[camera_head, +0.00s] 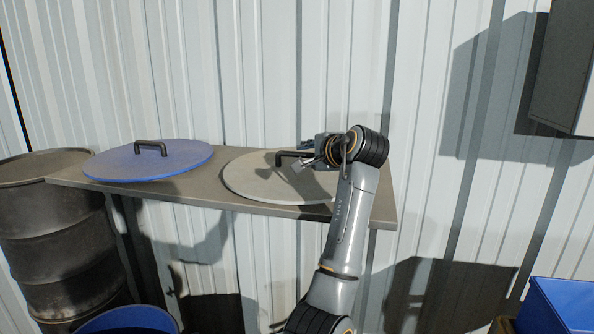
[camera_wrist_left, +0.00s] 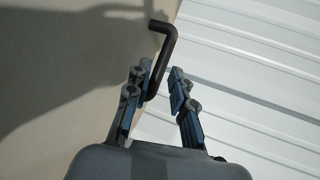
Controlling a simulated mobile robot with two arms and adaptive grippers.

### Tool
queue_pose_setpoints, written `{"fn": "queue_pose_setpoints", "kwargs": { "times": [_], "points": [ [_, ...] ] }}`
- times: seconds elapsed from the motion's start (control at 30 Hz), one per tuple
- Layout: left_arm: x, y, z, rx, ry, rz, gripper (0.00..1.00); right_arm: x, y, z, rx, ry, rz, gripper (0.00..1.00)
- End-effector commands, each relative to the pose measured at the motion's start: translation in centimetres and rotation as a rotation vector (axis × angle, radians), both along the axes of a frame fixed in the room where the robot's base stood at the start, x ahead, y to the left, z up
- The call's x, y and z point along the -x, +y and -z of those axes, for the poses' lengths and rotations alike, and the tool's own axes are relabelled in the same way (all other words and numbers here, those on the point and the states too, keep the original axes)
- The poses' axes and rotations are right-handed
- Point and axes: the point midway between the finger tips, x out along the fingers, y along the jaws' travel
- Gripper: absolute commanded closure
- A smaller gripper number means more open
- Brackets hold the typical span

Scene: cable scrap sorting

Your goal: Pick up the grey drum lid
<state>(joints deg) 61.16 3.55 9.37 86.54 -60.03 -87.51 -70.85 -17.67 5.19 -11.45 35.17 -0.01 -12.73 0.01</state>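The grey drum lid (camera_head: 262,184) lies flat on the right part of a shelf, with a dark bent handle (camera_head: 286,154) on top. My left gripper (camera_head: 308,160) is just right of this handle, above the lid, and my arm hides the lid's right side. In the left wrist view, the two fingers (camera_wrist_left: 162,82) are apart. The dark handle (camera_wrist_left: 166,42) reaches down between them, close to the left finger; I cannot tell whether it touches. The lid's surface (camera_wrist_left: 60,50) fills the left of that view. My right gripper is out of view.
A blue lid (camera_head: 120,163) with a dark handle lies on the shelf (camera_head: 220,197) at the left. A dark drum (camera_head: 60,235) stands left of the shelf. A corrugated wall (camera_head: 270,70) is close behind. A blue bin (camera_head: 560,305) is at lower right.

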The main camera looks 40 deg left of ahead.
Motion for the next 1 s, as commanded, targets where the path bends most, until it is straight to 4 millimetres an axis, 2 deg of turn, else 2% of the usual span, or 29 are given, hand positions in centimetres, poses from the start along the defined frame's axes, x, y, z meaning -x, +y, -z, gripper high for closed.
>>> {"fn": "queue_pose_setpoints", "kwargs": {
  "times": [0.2, 0.4, 0.67, 0.8, 1.0],
  "points": [
    [-0.8, 2.3, 0.5, 0.001, 0.002, -0.003, 0.77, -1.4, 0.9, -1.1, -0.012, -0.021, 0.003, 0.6],
    [-1.7, 4.4, 1.4, 0.0, 0.001, -0.002, 0.77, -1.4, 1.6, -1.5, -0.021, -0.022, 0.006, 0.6],
    [-1.8, 4.7, 1.6, -0.001, -0.001, 0.0, 0.77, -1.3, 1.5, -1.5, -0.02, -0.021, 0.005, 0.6],
    [-1.8, 4.7, 1.6, 0.0, -0.001, 0.0, 1.0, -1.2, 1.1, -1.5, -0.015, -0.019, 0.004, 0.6],
    [-1.8, 4.7, 1.6, 0.001, -0.001, 0.0, 1.0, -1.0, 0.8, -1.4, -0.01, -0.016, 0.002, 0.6]
  ]
}}
